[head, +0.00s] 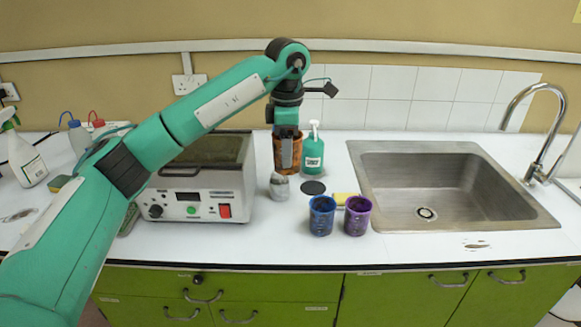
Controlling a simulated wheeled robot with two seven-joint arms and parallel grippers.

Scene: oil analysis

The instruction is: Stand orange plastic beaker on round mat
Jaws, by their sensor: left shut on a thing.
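The orange plastic beaker (280,155) is upright between the heating bath and the green soap bottle. My left gripper (287,150) comes down from above and is shut on the beaker, covering part of its front. I cannot tell whether the beaker's base touches the counter. The round mat (313,187) is a small dark disc lying flat on the counter, bare, to the right of and nearer than the beaker. My right gripper is out of view.
A blue beaker (322,217) and a purple beaker (357,217) stand in front of the mat. A yellow sponge (343,199), a grey-white object (280,188) and the green soap bottle (313,152) surround it. The heating bath (187,210) is left; the sink (385,160) is right.

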